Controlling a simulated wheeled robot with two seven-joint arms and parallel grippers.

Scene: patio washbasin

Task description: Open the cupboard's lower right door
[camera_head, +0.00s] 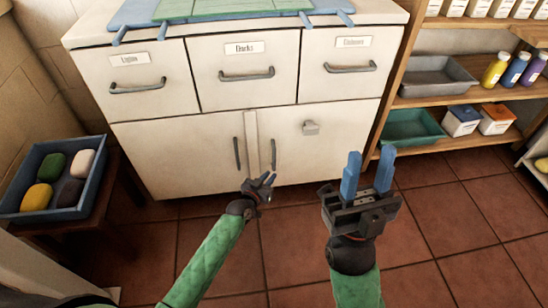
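The white cupboard's lower right door (338,155) is shut, flush with the front. Its dark vertical handle (273,154) is on the door's left edge, and a small grey latch-like piece (310,128) sits higher up on it. My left gripper (268,180) is just below that handle in the picture, seen at an angle; whether it touches the door and how far its fingers are apart I cannot tell. My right gripper (368,172) has two blue fingers pointing up, spread with a gap, in front of the door's lower right part. Nothing is between them.
The lower left door (175,155) is shut, with its own handle (237,153). Three labelled drawers (245,88) above are shut. A blue tray (97,172) of soaps stands at left. Shelves (465,98) with bottles and boxes stand at right. The tiled floor (440,225) in front is clear.

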